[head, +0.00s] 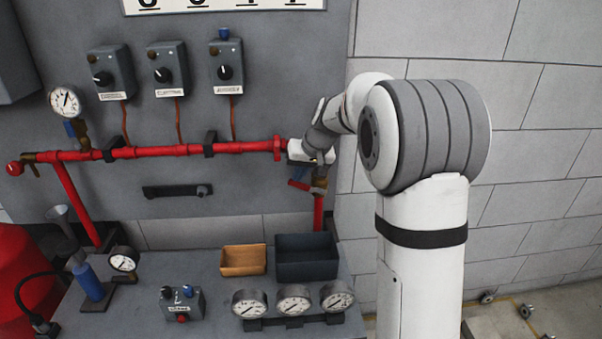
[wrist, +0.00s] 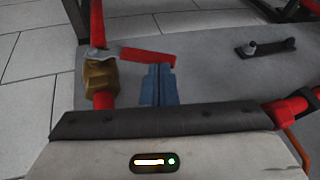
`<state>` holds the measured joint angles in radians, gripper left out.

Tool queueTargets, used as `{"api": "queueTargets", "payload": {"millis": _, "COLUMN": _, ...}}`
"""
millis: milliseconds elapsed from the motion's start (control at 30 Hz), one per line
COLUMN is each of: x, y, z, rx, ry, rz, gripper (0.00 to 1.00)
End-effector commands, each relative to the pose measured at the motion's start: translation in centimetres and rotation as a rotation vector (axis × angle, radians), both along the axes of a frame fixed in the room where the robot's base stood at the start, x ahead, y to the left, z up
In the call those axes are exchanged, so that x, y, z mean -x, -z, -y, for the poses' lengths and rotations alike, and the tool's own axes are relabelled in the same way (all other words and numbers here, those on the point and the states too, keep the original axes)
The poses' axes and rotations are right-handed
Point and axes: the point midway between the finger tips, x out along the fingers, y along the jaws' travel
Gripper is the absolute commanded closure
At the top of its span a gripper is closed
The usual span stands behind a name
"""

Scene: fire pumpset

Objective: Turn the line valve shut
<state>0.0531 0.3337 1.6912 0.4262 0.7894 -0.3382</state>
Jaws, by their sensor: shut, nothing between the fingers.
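The line valve has a brass body (wrist: 100,84) on a red pipe and a red lever (wrist: 148,58). In the wrist view the lever lies roughly crosswise to the pipe, its free end to the right. In the head view the lever (head: 298,185) shows small, left of the brass body (head: 319,184), below my gripper (head: 300,172). My gripper's blue fingers (wrist: 158,70) are shut and empty. Their tips are right at the lever's free end; I cannot tell whether they touch it. My wrist hides part of the valve area in the head view.
A horizontal red pipe (head: 180,150) runs along the grey panel (head: 230,110), with control boxes (head: 165,72) above. A black bracket (head: 177,191) sits below it. The bench below holds an orange tray (head: 243,261), a dark bin (head: 305,262) and several gauges (head: 293,300).

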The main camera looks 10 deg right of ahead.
Motion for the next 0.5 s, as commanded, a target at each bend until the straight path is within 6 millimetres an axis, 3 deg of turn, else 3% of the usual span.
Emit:
{"api": "queueTargets", "payload": {"millis": 267, "x": 0.0, "y": -0.6, "z": 0.2, "rx": 0.000, "ry": 0.000, "rz": 0.001, "gripper": 1.00}}
{"api": "queueTargets", "payload": {"millis": 500, "x": 0.1, "y": -4.7, "z": 1.7, "rx": 0.002, "ry": -0.002, "rz": 0.004, "gripper": 1.00}}
